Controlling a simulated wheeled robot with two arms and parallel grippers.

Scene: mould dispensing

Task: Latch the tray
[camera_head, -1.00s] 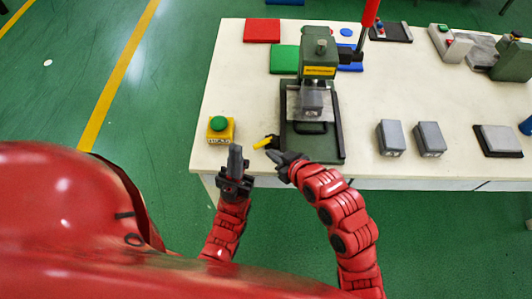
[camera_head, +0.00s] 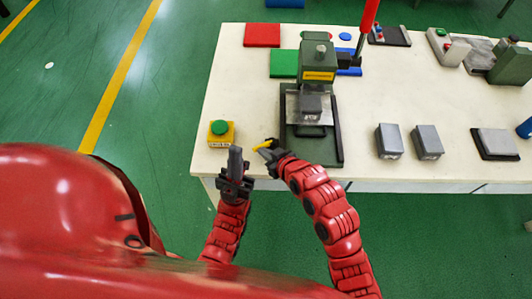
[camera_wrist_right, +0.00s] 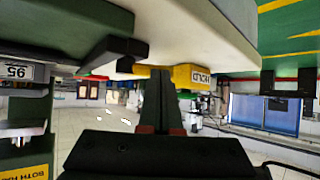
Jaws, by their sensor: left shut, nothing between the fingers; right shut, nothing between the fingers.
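The green press (camera_head: 318,62) stands on the table with a dark green tray base (camera_head: 320,152) between black side rails. A grey mould block (camera_head: 311,105) sits under the press head, behind a clear guard. A small latch lever with a yellow end (camera_head: 262,145) sticks out left of the tray. My right gripper (camera_head: 266,154) is shut, its tips close beside the yellow end; I cannot tell whether they touch. My left gripper (camera_head: 235,158) is shut and empty at the table's front edge.
A yellow box with a green button (camera_head: 220,128) stands left of the lever; it also shows in the right wrist view (camera_wrist_right: 192,77). Two grey blocks (camera_head: 390,141) (camera_head: 427,141) stand right of the press. Red and green mats lie behind. The front table edge is close to both grippers.

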